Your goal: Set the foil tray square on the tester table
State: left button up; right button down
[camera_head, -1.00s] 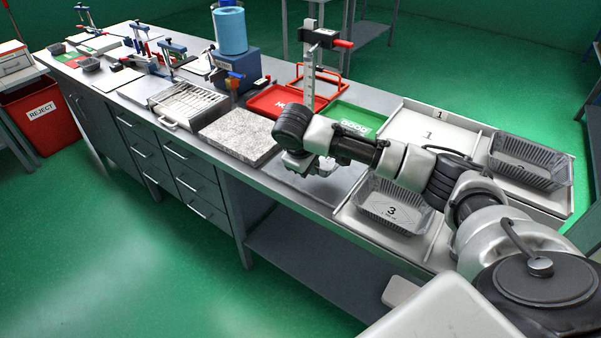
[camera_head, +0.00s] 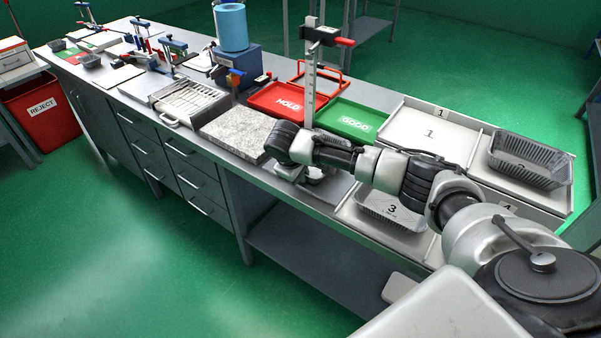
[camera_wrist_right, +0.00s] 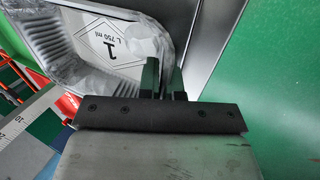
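The foil tray (camera_wrist_right: 85,45), silver with ribbed walls and a label reading "1 L 750 ml", fills the upper left of the right wrist view. My right gripper (camera_wrist_right: 164,82) has its two dark fingers close together at the tray's rim, apparently with the wall pinched between them. In the head view the right gripper (camera_head: 291,172) points down beside the scaled upright post (camera_head: 310,90), and only a bit of the tray (camera_head: 316,174) shows under my arm. The tester table is mostly hidden there; a bare metal surface (camera_head: 333,190) shows beside the tray. My left gripper is out of view.
A speckled stone plate (camera_head: 238,134) lies left of the gripper. Red HOLD (camera_head: 277,98) and green GOOD (camera_head: 352,120) trays lie behind. Other foil trays sit in cell 3 (camera_head: 385,212) and at the far right (camera_head: 528,160). The bench front edge is near.

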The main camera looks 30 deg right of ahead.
jog(key=c, duration=1.3)
grip_release()
jog(key=shift+f, duration=0.1)
jog(key=v, duration=1.2)
